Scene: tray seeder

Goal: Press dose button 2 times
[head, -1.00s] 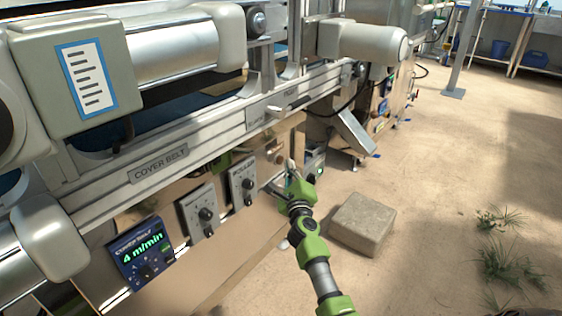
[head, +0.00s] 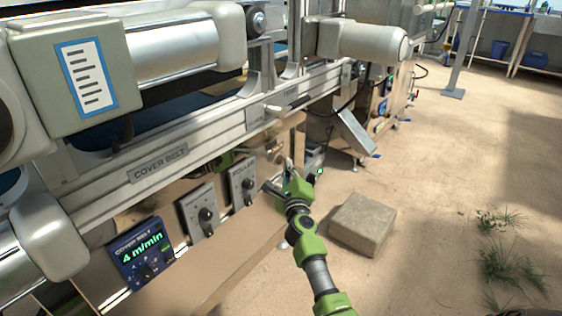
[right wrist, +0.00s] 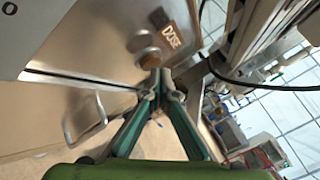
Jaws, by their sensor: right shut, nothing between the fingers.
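The dose button is a round brownish knob (right wrist: 149,59) on a metal panel in the right wrist view, beside a brown label reading DOSE (right wrist: 171,37). My right gripper (right wrist: 160,77) is shut and empty, its green-sided fingers pointing at the panel with the tips just below the button. I cannot tell whether the tips touch it. In the head view my right gripper (head: 288,168) is at the far end of the machine's lower panel, where the button is too small to make out clearly. My left gripper is not in view.
A metal loop handle (right wrist: 86,118) sticks out from the panel left of the fingers. A COVER BELT display (head: 141,254) and knob boxes (head: 243,182) line the machine's side. A stone block (head: 362,224) lies on the sandy floor, which is mostly open to the right.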

